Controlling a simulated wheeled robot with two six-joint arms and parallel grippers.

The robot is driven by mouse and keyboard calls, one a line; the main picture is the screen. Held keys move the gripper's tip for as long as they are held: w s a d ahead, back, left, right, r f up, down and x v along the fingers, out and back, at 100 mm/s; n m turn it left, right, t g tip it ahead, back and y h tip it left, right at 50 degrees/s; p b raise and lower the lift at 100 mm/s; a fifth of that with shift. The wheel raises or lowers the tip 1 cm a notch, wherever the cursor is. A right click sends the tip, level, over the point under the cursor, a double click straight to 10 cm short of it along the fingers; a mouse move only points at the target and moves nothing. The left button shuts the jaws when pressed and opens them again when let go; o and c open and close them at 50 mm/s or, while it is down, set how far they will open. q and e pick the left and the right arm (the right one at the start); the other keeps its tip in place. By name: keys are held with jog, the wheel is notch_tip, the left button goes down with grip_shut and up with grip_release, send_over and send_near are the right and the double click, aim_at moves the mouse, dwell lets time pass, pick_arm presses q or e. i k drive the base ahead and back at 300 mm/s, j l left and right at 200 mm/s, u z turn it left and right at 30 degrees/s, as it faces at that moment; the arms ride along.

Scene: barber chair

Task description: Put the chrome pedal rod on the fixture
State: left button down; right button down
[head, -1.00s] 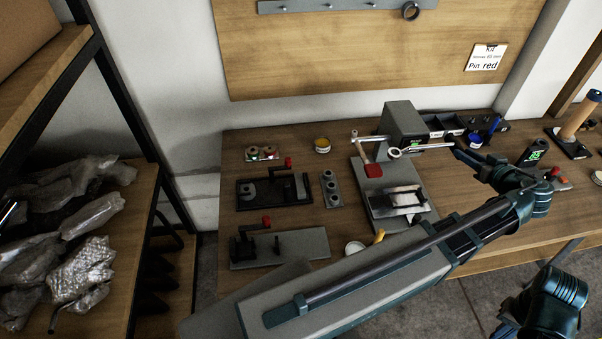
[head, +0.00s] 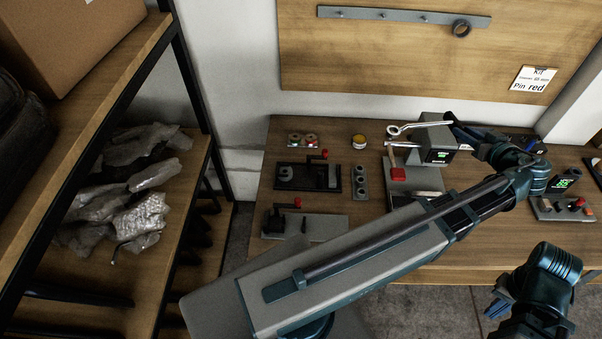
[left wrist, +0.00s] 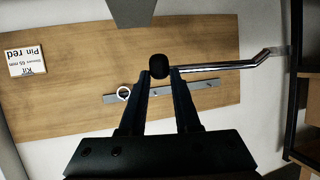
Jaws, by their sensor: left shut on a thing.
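The chrome pedal rod (head: 422,124) is in the air at the grey box of the bench device, with its ring end to the left. My left gripper (head: 455,125) is shut on its other end. In the left wrist view, the gripper (left wrist: 160,78) holds the rod's black end (left wrist: 158,66), and the chrome shaft (left wrist: 225,65) runs right. Several fixtures are on the bench: a grey device (head: 440,156) with a red pad (head: 397,174), a black plate (head: 290,184) and a grey plate (head: 325,232). Which is meant is unclear. My right gripper (head: 497,306) is empty, low at right.
A block with round holes (head: 361,184), a yellow-lidded tin (head: 359,142) and small reels (head: 302,139) are on the bench. A pegboard with a metal rail (head: 400,16) and a "Pin red" card (head: 533,79) is behind.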

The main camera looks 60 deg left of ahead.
aim_at(309, 172)
jog(key=l+u, duration=0.25)
jog(key=u, duration=0.15)
jog(key=k+l+u, duration=0.15)
jog(key=u, duration=0.3)
jog(key=k+l+u, duration=0.1)
jog(key=u, duration=0.3)
jog(key=l, duration=0.1)
